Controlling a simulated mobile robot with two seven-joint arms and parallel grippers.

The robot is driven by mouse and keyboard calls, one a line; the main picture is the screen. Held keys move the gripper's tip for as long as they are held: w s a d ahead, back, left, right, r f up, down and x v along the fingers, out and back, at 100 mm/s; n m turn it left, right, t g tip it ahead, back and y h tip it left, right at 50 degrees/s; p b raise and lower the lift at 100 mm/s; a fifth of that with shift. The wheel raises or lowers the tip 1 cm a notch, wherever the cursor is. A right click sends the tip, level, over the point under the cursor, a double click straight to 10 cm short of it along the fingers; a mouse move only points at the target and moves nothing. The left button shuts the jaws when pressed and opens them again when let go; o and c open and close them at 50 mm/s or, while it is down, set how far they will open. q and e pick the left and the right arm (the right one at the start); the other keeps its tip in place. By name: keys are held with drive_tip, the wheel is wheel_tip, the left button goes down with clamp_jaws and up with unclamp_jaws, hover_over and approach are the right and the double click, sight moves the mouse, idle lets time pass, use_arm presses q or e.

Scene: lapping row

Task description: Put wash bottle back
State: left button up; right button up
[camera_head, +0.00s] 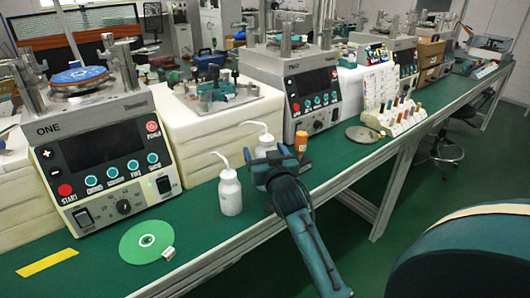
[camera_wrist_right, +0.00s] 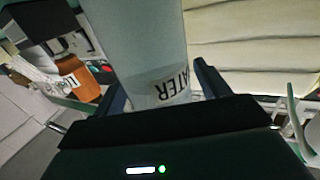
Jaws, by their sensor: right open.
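Two white wash bottles with bent spouts stand on the green bench in the head view. The nearer wash bottle (camera_head: 230,192) stands upright and clear, left of my right gripper (camera_head: 276,163). The farther wash bottle (camera_head: 266,142) is partly hidden behind that gripper. In the right wrist view a pale bottle (camera_wrist_right: 145,45) with a label reading "ATER" lies between the two fingers of my right gripper (camera_wrist_right: 163,88). The fingers are open around it and not closed on it. My left gripper is not in view.
An orange bottle (camera_head: 301,140) stands just beyond the right gripper. Lapping machine ONE (camera_head: 100,150) is at left, with a green disc (camera_head: 148,242) in front. A second machine (camera_head: 300,90) stands behind the bottles. A rack of coloured bottles (camera_head: 396,117) is farther right.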

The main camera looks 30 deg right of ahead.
drive_tip(key=v, duration=1.2)
use_arm(q)
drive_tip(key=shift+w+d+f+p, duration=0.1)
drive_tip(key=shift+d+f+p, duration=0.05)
drive_tip(key=shift+p, duration=0.2)
use_arm(e)
drive_tip(key=s+a+f+n+g+y, duration=0.2)
drive_tip(key=s+a+f+y, duration=0.3)
drive_tip(key=s+a, duration=0.3)
drive_tip(key=s+a+f+n+g+y, duration=0.1)
drive_tip(key=s+a+f+n+y, duration=0.2)
drive_tip(key=s+a+f+y, duration=0.2)
drive_tip(key=s+a+f, duration=0.1)
drive_tip(key=s+a, duration=0.2)
drive_tip(key=a, duration=0.2)
drive_tip(key=shift+a+n+g, duration=0.3)
drive_tip(key=shift+n+g, duration=0.1)
drive_tip(key=shift+s, duration=0.15)
